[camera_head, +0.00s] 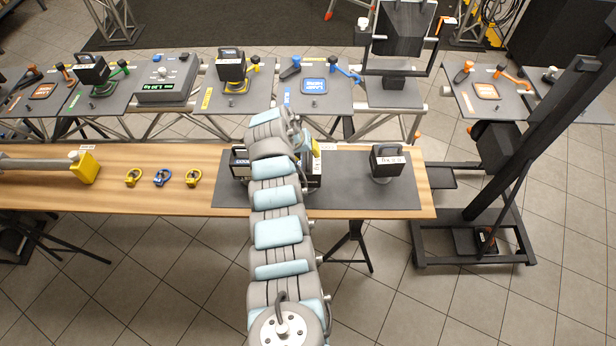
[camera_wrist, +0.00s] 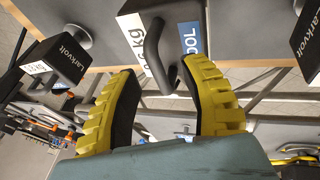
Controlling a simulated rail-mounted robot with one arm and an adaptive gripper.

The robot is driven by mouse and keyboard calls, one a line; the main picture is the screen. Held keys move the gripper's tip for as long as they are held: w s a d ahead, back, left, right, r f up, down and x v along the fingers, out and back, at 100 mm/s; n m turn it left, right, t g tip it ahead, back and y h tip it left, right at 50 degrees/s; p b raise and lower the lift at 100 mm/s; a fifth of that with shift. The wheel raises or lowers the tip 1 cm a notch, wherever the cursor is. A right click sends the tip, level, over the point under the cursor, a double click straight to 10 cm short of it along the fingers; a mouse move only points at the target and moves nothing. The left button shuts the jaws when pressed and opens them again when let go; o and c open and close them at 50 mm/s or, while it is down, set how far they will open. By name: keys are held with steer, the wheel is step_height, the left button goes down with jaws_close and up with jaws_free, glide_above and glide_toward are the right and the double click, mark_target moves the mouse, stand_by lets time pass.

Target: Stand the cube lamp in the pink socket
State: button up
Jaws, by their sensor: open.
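Three black cube lamps with handles are on the dark mat (camera_head: 350,200). One stands at the right (camera_head: 388,160); the left (camera_head: 239,163) and middle (camera_head: 312,176) ones are partly hidden by my arm. In the wrist view, my gripper (camera_wrist: 163,68) is open, its yellow fingers on either side of a lamp's dark handle (camera_wrist: 161,45). That lamp (camera_wrist: 165,18) bears a white "kg" label and a blue label. Contact is not clear. Other lamps show at the left (camera_wrist: 60,55) and right (camera_wrist: 309,40). I cannot make out a pink socket.
Behind the wooden table (camera_head: 110,190), a row of grey plates carries an orange socket (camera_head: 43,91), a lamp over green (camera_head: 91,70), a lamp over yellow (camera_head: 231,66), a blue socket (camera_head: 314,86) and another orange socket (camera_head: 486,90). A black stand (camera_head: 555,120) rises at right.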

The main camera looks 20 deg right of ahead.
steer(key=shift+x, duration=0.8)
jaws_close()
